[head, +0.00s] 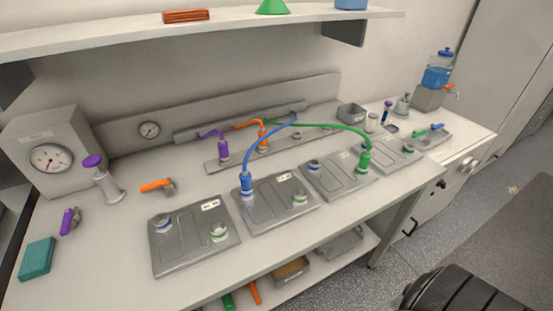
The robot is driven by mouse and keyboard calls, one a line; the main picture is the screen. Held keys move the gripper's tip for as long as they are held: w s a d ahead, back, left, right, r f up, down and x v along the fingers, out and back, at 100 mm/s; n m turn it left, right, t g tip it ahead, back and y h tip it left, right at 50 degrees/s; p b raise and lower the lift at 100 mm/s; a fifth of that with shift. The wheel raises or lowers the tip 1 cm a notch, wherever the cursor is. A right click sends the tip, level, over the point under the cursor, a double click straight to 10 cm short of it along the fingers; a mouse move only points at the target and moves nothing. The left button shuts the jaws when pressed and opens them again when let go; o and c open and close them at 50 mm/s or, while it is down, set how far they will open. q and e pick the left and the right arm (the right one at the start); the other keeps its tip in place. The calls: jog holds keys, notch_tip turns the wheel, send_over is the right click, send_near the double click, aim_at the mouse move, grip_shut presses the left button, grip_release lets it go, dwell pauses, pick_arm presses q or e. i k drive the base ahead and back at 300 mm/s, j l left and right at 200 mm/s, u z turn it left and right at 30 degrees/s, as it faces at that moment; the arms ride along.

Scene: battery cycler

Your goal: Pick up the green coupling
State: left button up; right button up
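The green coupling (365,161) stands upright on a port at the right side of the third plate (334,181) from the left. A green hose (330,127) arches from its top back to the left, toward the rail at the back of the bench. Neither of my grippers shows in the head view, and nothing is touching the green coupling.
A blue coupling (246,184) with a blue hose stands on the second plate, left of the green one. Purple (223,150) and orange (263,138) couplings stand at the back. A shelf (215,31) overhangs the bench. The front left plate (194,246) has uncovered ports.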

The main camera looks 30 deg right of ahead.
aim_at(365, 156)
jog(key=z, duration=1.75)
